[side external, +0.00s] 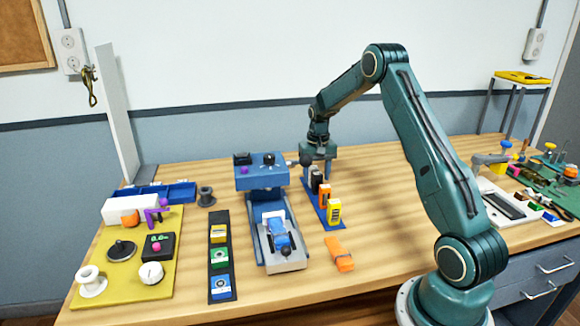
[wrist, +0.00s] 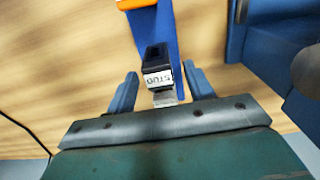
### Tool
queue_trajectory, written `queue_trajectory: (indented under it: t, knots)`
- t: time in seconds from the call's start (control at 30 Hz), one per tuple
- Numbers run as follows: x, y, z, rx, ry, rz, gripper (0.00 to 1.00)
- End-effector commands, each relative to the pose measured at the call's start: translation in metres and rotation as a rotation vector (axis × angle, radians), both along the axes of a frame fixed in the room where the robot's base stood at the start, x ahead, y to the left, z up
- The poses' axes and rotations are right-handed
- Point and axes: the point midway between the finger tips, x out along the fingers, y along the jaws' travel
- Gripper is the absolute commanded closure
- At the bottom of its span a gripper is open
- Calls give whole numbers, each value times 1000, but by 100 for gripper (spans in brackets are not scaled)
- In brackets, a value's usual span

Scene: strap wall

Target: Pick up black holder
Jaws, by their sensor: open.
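The black holder (wrist: 157,60) stands on a blue strip (wrist: 172,22) in the wrist view, with a white label that reads like "STUB" and a grey part below it. My gripper (wrist: 160,82) is open, with one blue finger on each side of the holder and a gap showing at both sides. In the side external view my gripper (side external: 318,160) is at the far end of the blue strip (side external: 333,220), over the black holder (side external: 316,180). The holder's upper part is partly hidden there by the gripper.
Orange (side external: 324,196) and yellow (side external: 334,212) holders stand nearer on the same strip. An orange block (side external: 339,254) lies in front of it. A blue machine (side external: 262,172) stands close on the left. The table right of the strip is clear.

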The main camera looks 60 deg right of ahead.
Motion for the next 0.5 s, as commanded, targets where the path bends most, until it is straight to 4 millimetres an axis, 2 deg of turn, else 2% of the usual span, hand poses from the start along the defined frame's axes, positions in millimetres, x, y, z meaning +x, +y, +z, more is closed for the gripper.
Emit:
queue_trajectory:
  t: [0.1,0.2,0.5]
  knots:
    - [0,0,-12,1,1,0,47]
    - [0,0,-16,0,0,0,47]
    - [0,0,-16,0,0,0,47]
